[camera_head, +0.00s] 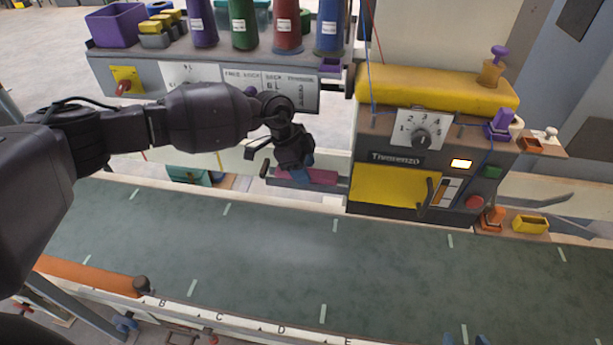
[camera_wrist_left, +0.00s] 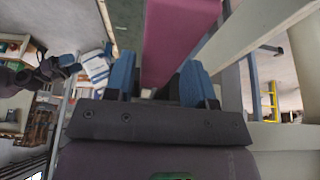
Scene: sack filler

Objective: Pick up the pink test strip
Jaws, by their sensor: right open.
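The pink test strip (camera_head: 318,177) lies on a narrow dark ledge left of the grey and yellow machine. My left gripper (camera_head: 300,174) is at the strip's left part, pointing down and partly hiding it. In the left wrist view the strip (camera_wrist_left: 178,40) runs between the two blue fingertips (camera_wrist_left: 160,85), one on each side. I cannot tell whether they press on it. Two blue fingertips of my right gripper (camera_head: 465,340) show at the bottom edge, apart with nothing visible between them.
The machine (camera_head: 395,160) stands right of the strip, with a dial and a lever. Several coloured cones (camera_head: 287,28) and a purple bin (camera_head: 118,25) stand on the shelf above. The green conveyor belt (camera_head: 270,240) in front is clear.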

